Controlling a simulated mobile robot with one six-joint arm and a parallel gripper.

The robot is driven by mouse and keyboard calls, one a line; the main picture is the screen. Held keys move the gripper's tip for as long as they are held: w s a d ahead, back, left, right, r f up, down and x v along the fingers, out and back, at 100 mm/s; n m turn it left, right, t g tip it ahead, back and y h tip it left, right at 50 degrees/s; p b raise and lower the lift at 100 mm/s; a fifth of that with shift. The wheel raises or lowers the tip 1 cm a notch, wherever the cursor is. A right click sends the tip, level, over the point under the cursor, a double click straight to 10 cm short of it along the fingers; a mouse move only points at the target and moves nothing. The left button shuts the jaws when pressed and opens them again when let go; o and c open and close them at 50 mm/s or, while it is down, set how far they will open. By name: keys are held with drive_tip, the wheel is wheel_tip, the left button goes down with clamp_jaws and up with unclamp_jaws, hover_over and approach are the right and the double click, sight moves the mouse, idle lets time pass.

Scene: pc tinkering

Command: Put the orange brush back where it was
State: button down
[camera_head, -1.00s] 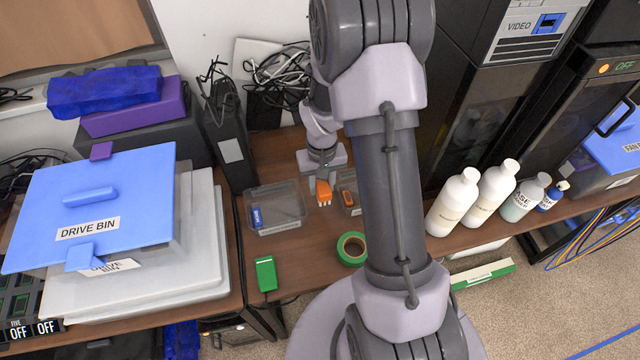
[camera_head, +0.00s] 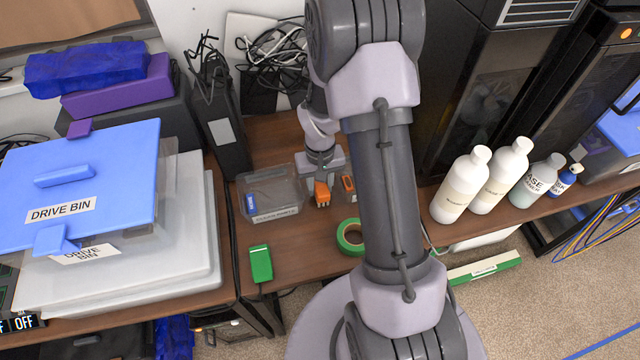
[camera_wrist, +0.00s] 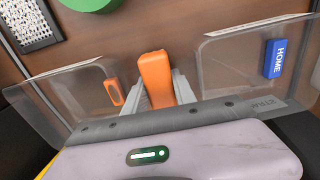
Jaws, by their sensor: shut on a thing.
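My gripper (camera_head: 322,178) is shut on the orange brush (camera_head: 322,193), its bristles pointing down. In the wrist view the brush (camera_wrist: 155,76) sits between the two grey fingers (camera_wrist: 158,95). The brush is between two clear bins, over or on the brown table; I cannot tell whether it touches the wood. The left bin (camera_head: 285,214) in the head view holds a blue piece, which reads HOME in the wrist view (camera_wrist: 275,60). The right bin (camera_wrist: 75,78) holds a smaller orange piece (camera_wrist: 114,91); my arm partly hides this bin in the head view.
A green tape roll (camera_head: 350,237) and a green box (camera_head: 261,264) lie near the table's front. A black case (camera_head: 222,130) stands behind the left bin. The DRIVE BIN (camera_head: 85,180) is at left, with several bottles (camera_head: 463,186) at right. Bare wood lies between the green things.

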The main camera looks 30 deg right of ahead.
drive_tip(key=shift+f+b, duration=0.35)
drive_tip(key=shift+f, duration=0.05)
drive_tip(key=c, duration=1.3)
unclamp_jaws()
drive_tip(key=shift+c, duration=0.2)
drive_tip(key=shift+o, duration=0.2)
drive_tip(key=o, duration=0.5)
drive_tip(key=shift+o, duration=0.2)
wheel_tip(320, 180, up, 17)
drive_tip(key=p, duration=0.7)
drive_tip(key=shift+r, duration=0.2)
